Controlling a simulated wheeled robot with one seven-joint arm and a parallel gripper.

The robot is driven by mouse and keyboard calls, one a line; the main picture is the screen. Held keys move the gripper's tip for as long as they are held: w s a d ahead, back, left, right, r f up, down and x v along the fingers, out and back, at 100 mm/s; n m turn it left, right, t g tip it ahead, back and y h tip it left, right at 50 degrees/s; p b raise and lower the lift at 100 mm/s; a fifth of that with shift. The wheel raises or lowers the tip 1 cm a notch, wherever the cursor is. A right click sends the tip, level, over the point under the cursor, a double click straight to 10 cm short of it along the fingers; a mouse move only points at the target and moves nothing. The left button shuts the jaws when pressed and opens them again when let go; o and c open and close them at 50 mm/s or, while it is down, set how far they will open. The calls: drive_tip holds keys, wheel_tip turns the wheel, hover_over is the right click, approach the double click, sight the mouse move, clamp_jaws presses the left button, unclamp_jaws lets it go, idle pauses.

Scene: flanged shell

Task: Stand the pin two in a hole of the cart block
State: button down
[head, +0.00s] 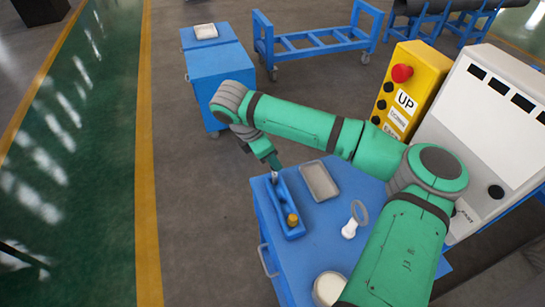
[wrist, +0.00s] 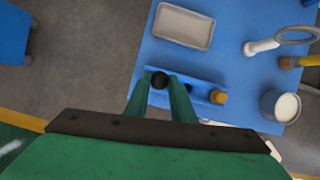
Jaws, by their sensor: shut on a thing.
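The cart block (head: 283,205) is a long blue block on the blue cart top, near its left edge; it also shows in the wrist view (wrist: 203,87). A yellow pin (head: 291,219) stands at its near end, and shows at the right end in the wrist view (wrist: 219,97). A dark hole (wrist: 190,97) shows beside it. My gripper (head: 273,168) is over the block's far end.
A white piece (head: 349,230) with a grey ring (head: 360,211) and a white-filled cup (head: 329,287) stand to the right. A yellow control box (head: 409,90) stands beyond my arm.

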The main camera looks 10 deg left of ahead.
drive_tip(key=shift+f, duration=0.65)
drive_tip(key=c, duration=1.4)
unclamp_jaws()
drive_tip(key=shift+w, duration=0.1)
drive_tip(key=shift+c, duration=0.2)
drive_tip(key=shift+d, duration=0.15)
drive_tip(key=v, duration=1.1)
